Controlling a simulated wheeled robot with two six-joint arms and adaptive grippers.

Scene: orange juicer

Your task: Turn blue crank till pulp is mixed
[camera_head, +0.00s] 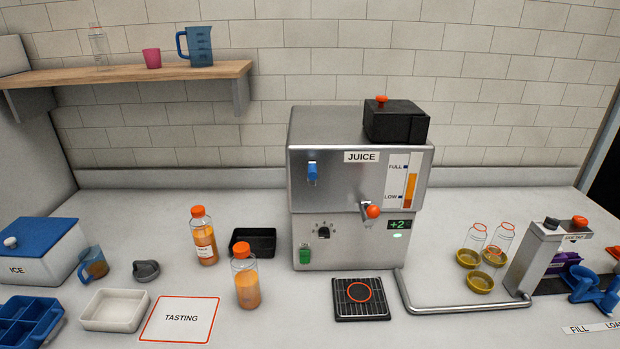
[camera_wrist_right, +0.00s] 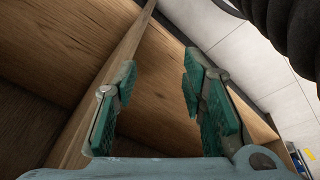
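The steel juice dispenser labelled JUICE (camera_head: 335,180) stands at the middle of the counter. A small blue handle (camera_head: 312,173), likely the crank, hangs upright on its upper left front. A gauge (camera_head: 405,185) on the front right, marked FULL and LOW, shows an orange column; pulp is not visible. My right gripper (camera_wrist_right: 157,90) shows in the right wrist view, open with nothing between its green-padded fingers. It is near brown wooden panels, away from the dispenser. Neither gripper shows in the head view, and my left gripper is in no view.
An orange-knobbed tap (camera_head: 371,211) projects from the dispenser above a black drip grate (camera_head: 360,298). Two orange bottles (camera_head: 203,238) (camera_head: 246,280) stand to the left. A pipe (camera_head: 465,307) runs right toward a filling station with blue parts (camera_head: 598,290).

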